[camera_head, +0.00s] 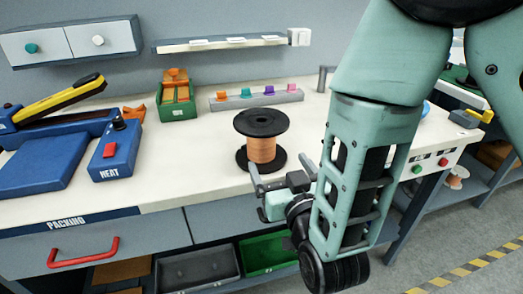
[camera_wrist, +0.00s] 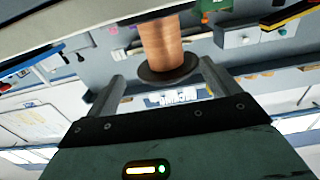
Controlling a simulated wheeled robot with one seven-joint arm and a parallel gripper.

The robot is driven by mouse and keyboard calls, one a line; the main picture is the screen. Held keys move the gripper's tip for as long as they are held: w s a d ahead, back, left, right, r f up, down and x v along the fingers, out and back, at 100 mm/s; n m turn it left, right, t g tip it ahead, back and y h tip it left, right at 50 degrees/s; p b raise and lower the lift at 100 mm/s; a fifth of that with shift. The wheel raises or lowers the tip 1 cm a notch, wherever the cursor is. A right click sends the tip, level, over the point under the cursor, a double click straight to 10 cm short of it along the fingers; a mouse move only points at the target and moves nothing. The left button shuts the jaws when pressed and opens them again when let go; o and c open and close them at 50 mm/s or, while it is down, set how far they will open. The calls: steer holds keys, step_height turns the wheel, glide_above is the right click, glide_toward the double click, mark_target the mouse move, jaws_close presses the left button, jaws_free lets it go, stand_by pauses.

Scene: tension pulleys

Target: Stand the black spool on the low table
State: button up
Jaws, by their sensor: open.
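The black spool (camera_head: 262,149) stands upright on the white bench top (camera_head: 200,172), with black end discs and copper-coloured wire between them. My gripper (camera_head: 280,168) is open in front of it near the bench's front edge, fingers pointing toward the spool. I see no clear contact. I cannot pick out a separate low table in either view.
A green bin (camera_head: 177,108) and a grey rack of coloured pegs (camera_head: 257,98) stand behind the spool. A blue heat sealer (camera_head: 115,155) is at left. Drawers and crates (camera_head: 197,270) lie below the bench. A lower shelf with a pale spool (camera_head: 455,179) is at right.

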mark_target(266, 144)
steer(key=p+x, duration=0.1)
steer(key=x, duration=0.3)
steer(key=shift+w+r, duration=0.1)
steer(key=shift+w, duration=0.2)
steer(key=shift+a+p+x, duration=0.15)
steer(key=shift+p+x, duration=0.2)
steer(key=shift+x, duration=1.15)
steer(key=shift+a+p+x, duration=0.15)
steer(key=shift+p+x, duration=0.15)
steer(key=shift+x, duration=1.2)
steer(key=shift+s, duration=0.1)
